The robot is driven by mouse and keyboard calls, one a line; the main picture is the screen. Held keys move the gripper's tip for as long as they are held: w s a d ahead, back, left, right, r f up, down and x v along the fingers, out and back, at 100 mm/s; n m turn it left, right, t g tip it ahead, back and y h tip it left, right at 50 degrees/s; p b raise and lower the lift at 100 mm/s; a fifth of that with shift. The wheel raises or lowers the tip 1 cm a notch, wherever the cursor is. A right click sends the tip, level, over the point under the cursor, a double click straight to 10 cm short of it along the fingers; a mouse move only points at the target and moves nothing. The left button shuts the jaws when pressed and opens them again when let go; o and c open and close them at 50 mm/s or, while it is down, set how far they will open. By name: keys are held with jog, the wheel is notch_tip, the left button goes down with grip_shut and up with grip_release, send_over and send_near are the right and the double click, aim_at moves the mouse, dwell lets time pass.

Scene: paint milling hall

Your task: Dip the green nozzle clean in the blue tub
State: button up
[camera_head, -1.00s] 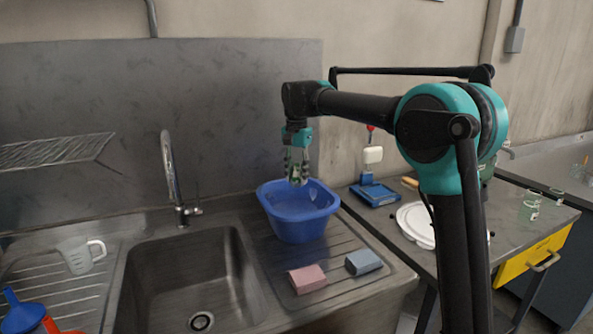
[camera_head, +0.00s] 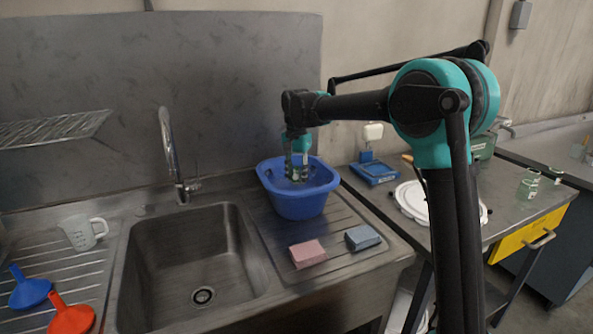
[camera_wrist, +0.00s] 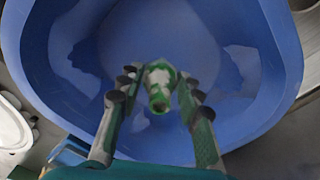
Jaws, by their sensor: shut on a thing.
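The blue tub (camera_head: 300,204) stands on the ribbed drainboard to the right of the sink. My gripper (camera_head: 297,178) points down into the tub's opening, with its fingertips below the rim level. In the wrist view my gripper (camera_wrist: 158,98) is shut on the green nozzle (camera_wrist: 159,100), which has pale whitish patches on its side. The tub (camera_wrist: 262,60) surrounds the nozzle in that view, with lighter patches along its inner wall. I cannot tell whether the nozzle touches the liquid or the bottom. In the head view the fingers mostly hide the nozzle.
A pink sponge (camera_head: 307,253) and a blue-grey sponge (camera_head: 362,237) lie in front of the tub. The sink (camera_head: 195,262) and tap (camera_head: 172,160) are to its left. A measuring jug (camera_head: 82,233) and blue and red funnels (camera_head: 70,316) are further left. A side table with a white lid (camera_head: 412,200) is at right.

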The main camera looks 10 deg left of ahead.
aim_at(296, 167)
jog(key=shift+f, duration=2.5)
dwell(0.4)
jog(key=shift+r, duration=7.45)
jog(key=shift+r, duration=2)
